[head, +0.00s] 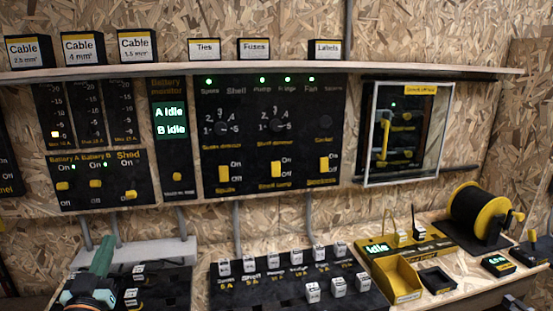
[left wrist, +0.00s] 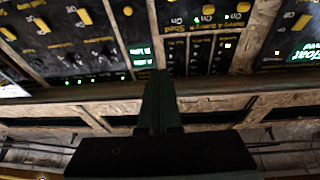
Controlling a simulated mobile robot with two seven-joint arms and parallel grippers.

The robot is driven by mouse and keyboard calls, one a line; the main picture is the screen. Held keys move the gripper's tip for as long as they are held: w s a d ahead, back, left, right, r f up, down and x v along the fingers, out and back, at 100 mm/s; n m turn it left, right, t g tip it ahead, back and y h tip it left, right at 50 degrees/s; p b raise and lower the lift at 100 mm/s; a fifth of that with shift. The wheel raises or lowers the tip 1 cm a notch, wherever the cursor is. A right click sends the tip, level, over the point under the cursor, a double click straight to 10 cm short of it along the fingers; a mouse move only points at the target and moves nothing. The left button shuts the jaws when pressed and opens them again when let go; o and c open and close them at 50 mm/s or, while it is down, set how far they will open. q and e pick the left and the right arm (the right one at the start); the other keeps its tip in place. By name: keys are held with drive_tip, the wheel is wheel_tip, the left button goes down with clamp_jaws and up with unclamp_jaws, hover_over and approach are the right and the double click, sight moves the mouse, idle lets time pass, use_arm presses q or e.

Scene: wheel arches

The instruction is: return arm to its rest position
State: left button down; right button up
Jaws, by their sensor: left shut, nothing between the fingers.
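My left gripper (head: 104,246) shows at the lower left of the head view, its green fingers pointing up and away in front of the wall panels. An orange ring marks my wrist below it. In the left wrist view the gripper (left wrist: 159,75) is seen with its fingers together and nothing between them. My right gripper is not in view.
Black switch panels (head: 262,187) with yellow switches line the wall. A shelf (head: 265,72) holds labelled boxes. On the bench are a fuse tray (head: 240,294), a yellow bin (head: 397,279) and a cable reel (head: 478,216). A clear-fronted case (head: 403,178) hangs at right.

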use_arm(q)
drive_tip(key=s+d+f+m+g+h+b, duration=0.15)
drive_tip(key=d+f, duration=0.25)
drive_tip(key=f, duration=0.9)
drive_tip(key=s+d+f+m+g+h+b, duration=0.1)
drive_tip(key=s+d+f+g+h+b, duration=0.15)
drive_tip(key=s+d+f, duration=0.45)
drive_tip(key=s+d+f+m+g+h+b, duration=0.15)
drive_tip(key=s+d+f+g, duration=0.25)
drive_tip(key=s+f, duration=0.7)
drive_tip(key=s+d+f+g+h+b, duration=0.1)
drive_tip(key=s+d+f+g+b, duration=0.3)
drive_tip(key=f, duration=0.9)
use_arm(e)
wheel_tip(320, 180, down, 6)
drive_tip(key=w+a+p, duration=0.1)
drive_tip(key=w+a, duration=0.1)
use_arm(q)
wheel_tip(320, 180, up, 14)
drive_tip(key=s+a+p, duration=0.1)
drive_tip(key=s+p, duration=0.1)
drive_tip(key=p, duration=1.6)
drive_tip(key=shift+a+n+t, duration=0.3)
drive_tip(key=shift+a, duration=0.05)
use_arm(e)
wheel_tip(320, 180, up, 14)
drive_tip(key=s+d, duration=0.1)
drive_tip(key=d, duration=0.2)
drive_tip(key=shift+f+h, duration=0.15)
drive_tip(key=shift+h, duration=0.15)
